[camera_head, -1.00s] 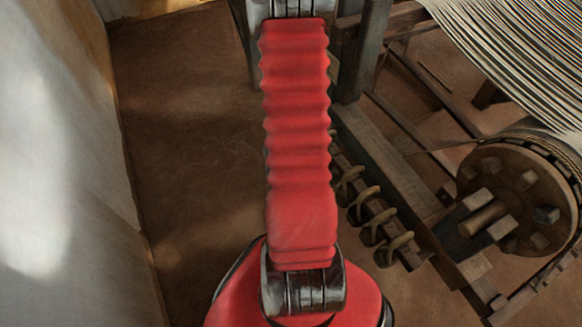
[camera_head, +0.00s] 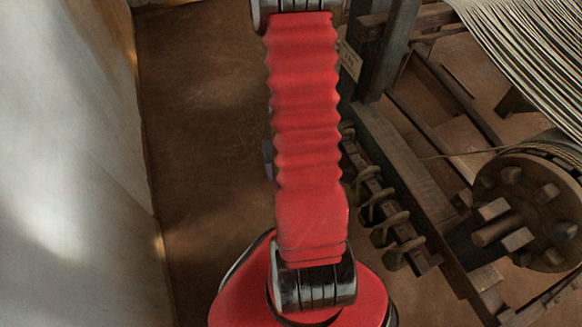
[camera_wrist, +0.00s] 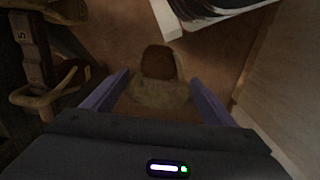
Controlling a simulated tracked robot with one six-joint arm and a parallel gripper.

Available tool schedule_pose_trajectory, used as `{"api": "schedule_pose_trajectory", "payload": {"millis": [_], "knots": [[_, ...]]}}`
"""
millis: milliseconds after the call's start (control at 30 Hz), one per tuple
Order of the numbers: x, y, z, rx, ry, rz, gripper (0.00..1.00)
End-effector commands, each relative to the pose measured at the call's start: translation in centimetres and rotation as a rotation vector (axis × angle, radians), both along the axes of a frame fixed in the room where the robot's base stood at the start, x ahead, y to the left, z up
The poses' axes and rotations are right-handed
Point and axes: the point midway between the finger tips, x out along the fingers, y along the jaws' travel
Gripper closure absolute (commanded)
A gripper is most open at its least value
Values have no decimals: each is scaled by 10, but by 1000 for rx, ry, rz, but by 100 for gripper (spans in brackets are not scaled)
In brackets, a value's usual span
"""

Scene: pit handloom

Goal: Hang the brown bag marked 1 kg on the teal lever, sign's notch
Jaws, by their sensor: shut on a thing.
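My gripper (camera_wrist: 160,78) shows in the wrist view as two purple fingers, one on each side of a brown, rounded thing with a paler, tan lower part. This looks like the bag (camera_wrist: 159,95), and the gripper is shut on it. No 1 kg mark can be read on it. In the head view my red arm hides the bag and nearly all of the gripper. A small tan sign (camera_head: 350,60) with unreadable dark marks shows on the dark post just right of my arm. I cannot make out a teal lever or a notch in either view.
A wooden rail with several rope loops (camera_head: 384,218) runs right of my arm. It also shows at the wrist view's left, with a "5" mark. The loom's dark post (camera_head: 385,50), round beam end (camera_head: 530,210) and threads fill the right. A pale wall (camera_head: 70,170) stands left; brown floor between is clear.

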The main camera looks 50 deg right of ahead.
Motion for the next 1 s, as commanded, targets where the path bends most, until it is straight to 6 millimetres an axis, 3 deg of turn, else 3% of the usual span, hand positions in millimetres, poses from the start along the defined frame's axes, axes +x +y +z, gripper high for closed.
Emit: {"api": "schedule_pose_trajectory", "payload": {"millis": [1000], "knots": [[28,46,6,-1,-2,1,84]]}}
